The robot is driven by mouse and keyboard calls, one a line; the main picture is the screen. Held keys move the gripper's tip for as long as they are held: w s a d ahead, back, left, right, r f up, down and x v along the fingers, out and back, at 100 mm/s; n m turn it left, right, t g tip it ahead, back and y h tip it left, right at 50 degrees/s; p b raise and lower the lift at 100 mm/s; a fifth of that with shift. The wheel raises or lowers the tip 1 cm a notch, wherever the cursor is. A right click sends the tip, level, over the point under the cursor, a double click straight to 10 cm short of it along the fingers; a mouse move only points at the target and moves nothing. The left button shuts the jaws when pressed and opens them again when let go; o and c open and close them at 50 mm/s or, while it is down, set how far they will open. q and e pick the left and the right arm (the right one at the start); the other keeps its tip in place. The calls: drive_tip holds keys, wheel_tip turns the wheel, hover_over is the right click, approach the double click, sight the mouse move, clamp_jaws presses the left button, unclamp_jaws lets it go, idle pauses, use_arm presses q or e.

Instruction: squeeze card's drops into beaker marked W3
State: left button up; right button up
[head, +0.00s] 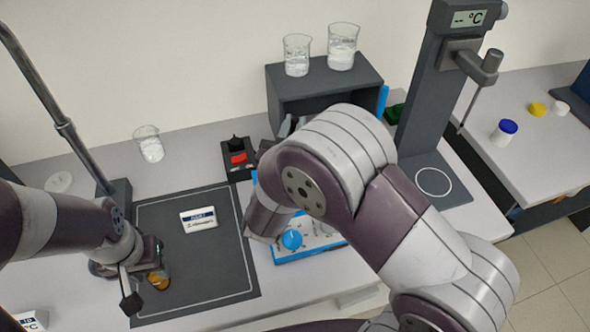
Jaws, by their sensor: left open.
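A white card (199,219) with a blue header lies on the dark mat; its print is too small to read. Two clear beakers with whitish contents, the left one (297,58) and the right one (342,50), stand on a dark raised shelf. A third beaker (149,146) stands on the bench at the back left. No W3 mark is legible. My left gripper (142,280) is open low over the mat's left side, beside an amber object (159,279) that it partly hides. My right arm covers the middle; its gripper's jaws are hidden or unclear.
The dark mat (222,270) is mostly bare. A blue-and-white device (290,254) sits partly behind my right arm. A black holder with a red part (238,158) is behind the mat. A tall stand (428,90) and a blue-capped jar (504,132) are right.

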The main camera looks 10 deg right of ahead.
wheel_tip(320, 180, up, 8)
drive_tip(key=p, duration=0.6)
drive_tip(key=shift+r+p, duration=0.1)
drive_tip(key=shift+p, duration=0.2)
